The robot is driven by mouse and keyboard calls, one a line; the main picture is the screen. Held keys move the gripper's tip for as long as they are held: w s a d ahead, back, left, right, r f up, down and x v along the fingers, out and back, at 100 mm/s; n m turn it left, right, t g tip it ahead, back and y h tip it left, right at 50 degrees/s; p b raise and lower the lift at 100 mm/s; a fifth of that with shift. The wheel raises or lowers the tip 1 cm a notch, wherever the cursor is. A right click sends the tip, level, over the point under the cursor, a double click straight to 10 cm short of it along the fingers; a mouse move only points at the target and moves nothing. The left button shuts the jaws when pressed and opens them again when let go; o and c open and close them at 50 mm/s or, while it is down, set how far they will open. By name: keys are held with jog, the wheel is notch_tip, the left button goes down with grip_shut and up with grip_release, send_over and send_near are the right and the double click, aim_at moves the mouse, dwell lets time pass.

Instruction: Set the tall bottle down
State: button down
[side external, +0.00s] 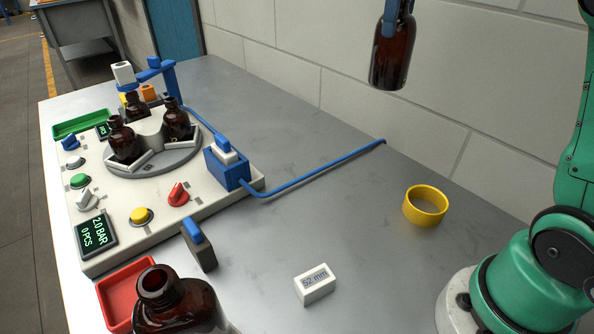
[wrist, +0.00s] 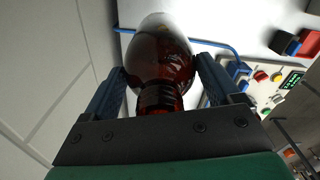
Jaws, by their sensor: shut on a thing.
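A brown glass bottle (side external: 393,62) hangs upright in the air at the top right of the side external view, high above the table and near the wall. My gripper (side external: 391,20) is shut on it; only the blue fingers show at the top edge. In the wrist view, the bottle (wrist: 160,50) sits between the two blue fingers, its ribbed neck towards the palm. The bottle's upper part is cut off in the side view. The grey metal table (side external: 330,225) lies below.
A white machine with a grey turntable (side external: 150,160) carries several brown bottles at left. Another brown bottle (side external: 178,305) stands by a red tray (side external: 113,290).

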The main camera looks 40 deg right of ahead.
jog(key=w+a+n, duration=0.2)
jog(key=a+n, duration=1.3)
jog(key=a, duration=1.2)
notch_tip(320, 180, down, 20)
jog(key=shift+s+a+r, duration=0.15)
jog(key=shift+a+r, duration=0.05)
jog(key=shift+r, duration=0.05)
jog(key=shift+f, duration=0.1)
grip_release()
notch_tip(320, 180, up, 11)
jog(key=s+d+f+m+t, duration=0.3)
jog(key=s+d+m, duration=0.1)
jog(key=d+m, duration=0.3)
jog(key=s+d+f+m+t, duration=0.3)
jog(key=d+m, duration=0.4)
jog(key=m, duration=0.4)
jog(key=shift+s+t, duration=0.6)
jog(key=shift+s, duration=0.05)
